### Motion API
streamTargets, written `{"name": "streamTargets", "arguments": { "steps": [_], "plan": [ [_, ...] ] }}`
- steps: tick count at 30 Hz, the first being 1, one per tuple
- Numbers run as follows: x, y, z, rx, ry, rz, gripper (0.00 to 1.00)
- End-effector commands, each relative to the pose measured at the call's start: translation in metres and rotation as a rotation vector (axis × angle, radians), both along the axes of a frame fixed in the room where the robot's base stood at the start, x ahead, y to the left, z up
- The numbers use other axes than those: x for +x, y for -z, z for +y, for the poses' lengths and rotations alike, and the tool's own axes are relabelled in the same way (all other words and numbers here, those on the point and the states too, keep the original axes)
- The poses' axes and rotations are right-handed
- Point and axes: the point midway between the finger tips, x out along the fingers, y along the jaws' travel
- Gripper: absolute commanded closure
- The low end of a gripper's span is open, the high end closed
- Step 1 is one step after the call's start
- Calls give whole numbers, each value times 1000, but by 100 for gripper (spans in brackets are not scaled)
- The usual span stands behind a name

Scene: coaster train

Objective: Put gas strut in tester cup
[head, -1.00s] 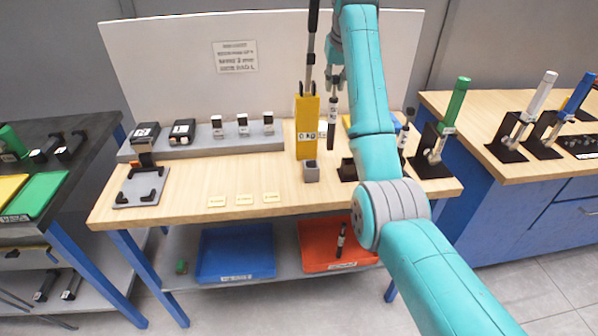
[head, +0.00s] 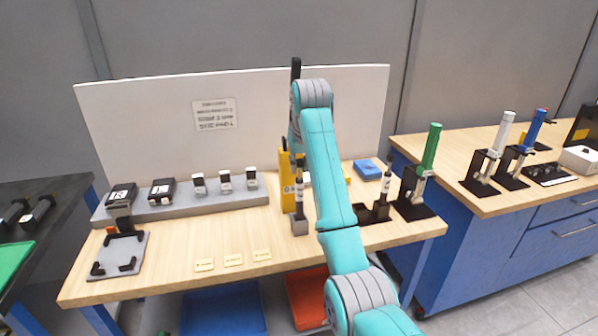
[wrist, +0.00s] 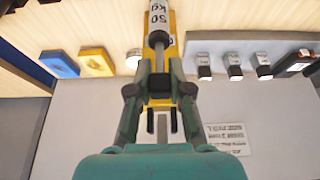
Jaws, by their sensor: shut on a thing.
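The gas strut (head: 298,205) is a black and silver rod with a white label, upright in front of the yellow tester (head: 287,180). My gripper (head: 298,162) is shut on its upper part, partly covered by my arm. The strut's lower end meets the top of the grey tester cup (head: 300,227); I cannot tell how far inside it is. The cup is not discernible there.
A second strut (head: 387,175) stands in a black holder to the right, near a green cylinder on a black stand (head: 415,190). A grey ledge (head: 185,205) with several small blocks is at the left. Yellow labels (head: 233,260) lie at the front edge. A blue block (head: 367,170) sits behind.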

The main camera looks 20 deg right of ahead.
Motion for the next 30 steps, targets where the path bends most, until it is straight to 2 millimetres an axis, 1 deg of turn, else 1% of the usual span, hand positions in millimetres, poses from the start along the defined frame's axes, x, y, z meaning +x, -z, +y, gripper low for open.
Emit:
{"name": "streamTargets", "arguments": {
  "steps": [1, 4, 15, 16, 17, 18, 19, 27, 30],
  "plan": [
    [-1, 8, 0, 0, 0, 0, 100],
    [-2, 19, 0, 0, 0, -1, 100],
    [-2, 22, 0, 0, 0, -1, 100],
    [-2, 23, 0, 0, 0, 0, 79],
    [-2, 23, 0, 0, 0, -1, 71],
    [-2, 23, 0, 0, 0, -1, 61],
    [-2, 23, 0, 0, 0, -1, 56],
    [-2, 23, 0, 0, 0, -1, 56],
    [-2, 19, 0, 0, 0, -2, 56]
  ]
}}
